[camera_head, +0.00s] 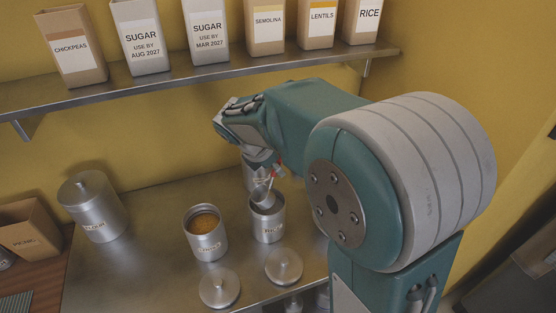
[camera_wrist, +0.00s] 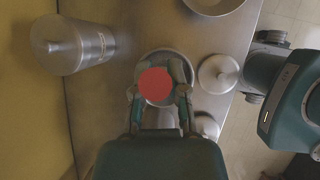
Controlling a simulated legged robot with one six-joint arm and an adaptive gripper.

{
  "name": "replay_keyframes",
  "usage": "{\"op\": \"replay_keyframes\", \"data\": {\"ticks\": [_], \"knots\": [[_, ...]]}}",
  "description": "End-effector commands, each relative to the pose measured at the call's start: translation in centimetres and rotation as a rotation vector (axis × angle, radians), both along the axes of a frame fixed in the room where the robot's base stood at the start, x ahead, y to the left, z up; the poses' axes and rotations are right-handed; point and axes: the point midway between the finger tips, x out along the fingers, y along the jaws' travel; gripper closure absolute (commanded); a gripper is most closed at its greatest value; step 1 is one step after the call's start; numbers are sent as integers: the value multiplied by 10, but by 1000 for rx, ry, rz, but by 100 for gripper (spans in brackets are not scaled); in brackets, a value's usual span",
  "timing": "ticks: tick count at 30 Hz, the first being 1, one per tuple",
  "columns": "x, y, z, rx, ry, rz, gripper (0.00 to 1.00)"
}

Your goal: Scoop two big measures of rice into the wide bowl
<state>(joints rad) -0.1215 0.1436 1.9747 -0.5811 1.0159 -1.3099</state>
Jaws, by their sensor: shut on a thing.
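My gripper (camera_wrist: 160,92) is shut on a scoop, whose red round handle end (camera_wrist: 155,86) shows between the fingers. In the head view the scoop's metal cup (camera_head: 263,196) is at the mouth of an open steel canister (camera_head: 267,230), whose label seems to read rice. I cannot tell how deep the cup sits or whether it holds rice. In the wrist view this canister's rim (camera_wrist: 163,52) shows beneath the gripper. A wide round metal vessel (camera_wrist: 213,8), likely the bowl, is cut off at the top of the wrist view; my arm seems to hide it in the head view.
An open canister with brown contents (camera_head: 206,242) stands left of the rice canister. Two loose lids (camera_head: 219,287) (camera_head: 284,266) lie in front. A lidded canister (camera_head: 93,210) stands far left, another (camera_wrist: 75,45) near the wall. A shelf (camera_head: 190,82) of labelled packets runs above.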

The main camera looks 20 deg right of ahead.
Motion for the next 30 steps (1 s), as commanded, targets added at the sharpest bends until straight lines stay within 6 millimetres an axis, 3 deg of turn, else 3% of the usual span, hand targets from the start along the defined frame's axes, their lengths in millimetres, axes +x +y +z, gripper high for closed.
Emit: {"op": "replay_keyframes", "data": {"ticks": [30], "knots": [[0,-1,-75,0,1,0,100]]}}
